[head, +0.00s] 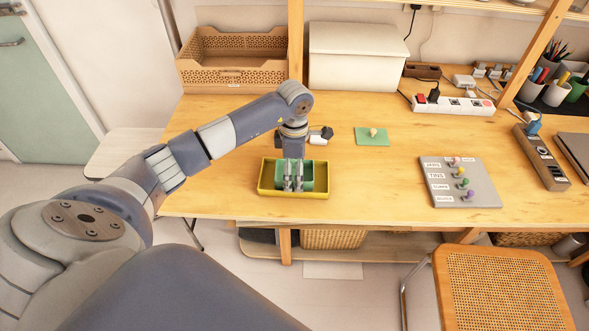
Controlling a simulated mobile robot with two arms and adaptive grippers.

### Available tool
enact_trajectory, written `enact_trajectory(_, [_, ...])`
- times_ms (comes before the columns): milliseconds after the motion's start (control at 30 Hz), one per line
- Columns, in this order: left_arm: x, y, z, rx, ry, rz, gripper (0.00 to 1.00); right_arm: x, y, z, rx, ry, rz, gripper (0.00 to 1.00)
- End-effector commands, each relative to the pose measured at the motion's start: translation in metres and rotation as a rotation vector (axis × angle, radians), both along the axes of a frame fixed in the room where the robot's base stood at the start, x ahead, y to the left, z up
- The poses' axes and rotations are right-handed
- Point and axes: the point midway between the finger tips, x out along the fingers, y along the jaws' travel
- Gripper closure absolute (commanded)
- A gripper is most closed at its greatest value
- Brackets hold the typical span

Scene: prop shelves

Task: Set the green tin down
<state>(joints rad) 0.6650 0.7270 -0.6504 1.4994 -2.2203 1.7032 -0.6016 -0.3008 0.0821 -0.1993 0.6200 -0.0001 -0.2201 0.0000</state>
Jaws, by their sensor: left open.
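The green tin (308,176) sits inside a shallow yellow tray (293,195) near the front edge of the wooden table. My left gripper (293,186) points down at the tin, with its fingers over it and hiding part of it. The fingers are open with a narrow gap between them. I cannot tell whether they touch the tin. My right gripper is out of view.
A green pad (372,140) with a small cream knob lies behind and to the right. A grey labelled board (455,190) with coloured pegs lies further right. A cardboard crate (232,78) and white box (356,60) stand at the back. Table between pad and board is clear.

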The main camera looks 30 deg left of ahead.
Motion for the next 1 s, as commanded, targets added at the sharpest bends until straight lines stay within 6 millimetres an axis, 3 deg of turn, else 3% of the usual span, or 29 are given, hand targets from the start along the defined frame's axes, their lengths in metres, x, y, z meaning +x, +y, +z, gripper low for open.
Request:
enact_trajectory(600, [0.001,0.0,0.11,0.0,-0.002,0.001,0.14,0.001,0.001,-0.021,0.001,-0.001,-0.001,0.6])
enact_trajectory(1000, [0.0,0.0,0.121,0.0,0.0,0.0,0.14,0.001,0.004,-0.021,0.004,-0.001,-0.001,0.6])
